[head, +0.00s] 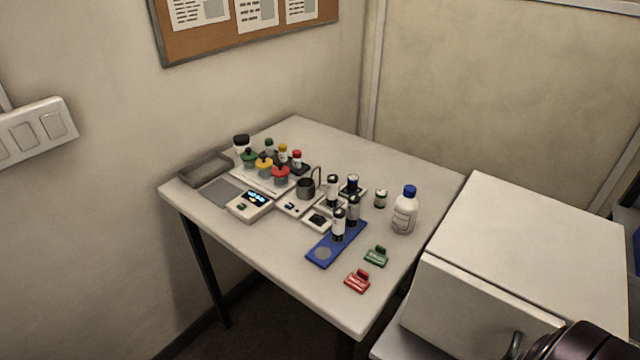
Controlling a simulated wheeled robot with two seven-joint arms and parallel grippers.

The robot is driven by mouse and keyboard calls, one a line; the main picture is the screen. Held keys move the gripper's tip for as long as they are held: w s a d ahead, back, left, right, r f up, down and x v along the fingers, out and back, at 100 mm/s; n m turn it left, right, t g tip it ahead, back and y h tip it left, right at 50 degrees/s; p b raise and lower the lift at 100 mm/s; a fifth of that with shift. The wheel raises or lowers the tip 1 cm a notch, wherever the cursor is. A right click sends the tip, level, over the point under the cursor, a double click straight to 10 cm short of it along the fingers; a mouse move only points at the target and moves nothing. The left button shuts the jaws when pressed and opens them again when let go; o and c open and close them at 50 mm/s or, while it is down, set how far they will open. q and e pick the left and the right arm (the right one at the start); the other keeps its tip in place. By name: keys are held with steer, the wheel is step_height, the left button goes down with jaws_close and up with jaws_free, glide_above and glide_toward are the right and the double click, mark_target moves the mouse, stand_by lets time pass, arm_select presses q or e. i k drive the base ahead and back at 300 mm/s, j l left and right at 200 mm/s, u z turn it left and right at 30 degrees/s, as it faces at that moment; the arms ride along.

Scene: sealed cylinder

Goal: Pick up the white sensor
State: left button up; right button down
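I cannot tell for sure which thing is the white sensor. Several small white devices stand on the table: one with a lit blue display (250,204) at the front left, a flat white device (293,207) beside a dark metal cup (306,189), and a white device with a dark top (318,219) right of that. They lie close together among bottles and cylinders. Neither of my grippers shows in the head view. Only a dark rounded part, likely of my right arm, shows at the bottom right corner.
The white table (390,165) is clear at its back right. A blue strip (322,254) carries dark-and-white cylinders. A white bottle with a blue cap (404,212), a green clip (376,256) and a red clip (357,281) stand right. A white cabinet (530,240) adjoins the table.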

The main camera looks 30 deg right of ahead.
mark_target(332, 181)
steer(key=z, duration=0.5)
steer(key=i+j+z, duration=0.1)
steer(key=z, duration=0.3)
steer(key=i+j+z, duration=0.1)
steer(key=z, duration=0.35)
steer(key=j+z, duration=0.4)
steer(key=i+j+z, duration=0.1)
steer(key=z, duration=0.3)
steer(key=j+z, duration=0.25)
steer(key=z, duration=0.15)
